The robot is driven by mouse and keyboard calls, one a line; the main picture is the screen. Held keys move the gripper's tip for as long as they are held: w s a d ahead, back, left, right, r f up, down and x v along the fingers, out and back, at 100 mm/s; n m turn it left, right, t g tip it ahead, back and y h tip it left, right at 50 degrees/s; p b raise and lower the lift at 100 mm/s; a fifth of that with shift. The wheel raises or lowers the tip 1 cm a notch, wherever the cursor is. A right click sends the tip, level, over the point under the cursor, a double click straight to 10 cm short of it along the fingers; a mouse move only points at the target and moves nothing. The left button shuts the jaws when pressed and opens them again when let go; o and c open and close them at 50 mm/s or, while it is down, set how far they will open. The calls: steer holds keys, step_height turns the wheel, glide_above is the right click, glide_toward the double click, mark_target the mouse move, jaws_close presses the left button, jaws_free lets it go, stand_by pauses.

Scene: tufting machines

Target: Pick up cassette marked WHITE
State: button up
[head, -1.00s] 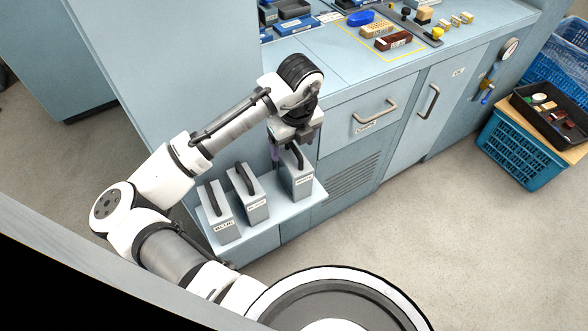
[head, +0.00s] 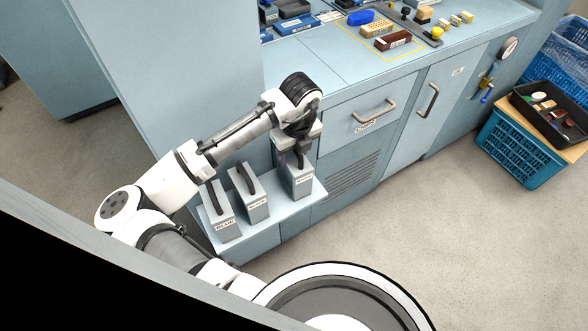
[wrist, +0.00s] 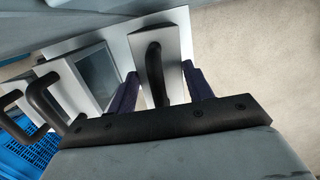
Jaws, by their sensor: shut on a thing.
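The cassette (head: 298,181) at the right end of the low shelf is a grey box with a black handle; its label is too small to read surely but looks like WHITE. My gripper (head: 300,152) points down over it and is shut on it. In the wrist view the fingers (wrist: 160,92) lie either side of the cassette's top (wrist: 177,52), with the black handle (wrist: 154,72) between them. The cassette stands upright, seemingly still on the shelf. Two similar cassettes stand to its left: one labelled BLUE (head: 221,219) and a middle one (head: 250,194) with an unclear label.
The shelf (head: 277,217) juts from the blue-grey cabinet, whose drawer handle (head: 375,115) sticks out at right. A blue crate (head: 519,146) with a black tray (head: 552,118) stands far right. Floor in front is clear.

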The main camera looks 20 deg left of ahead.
steer(key=shift+c, duration=1)
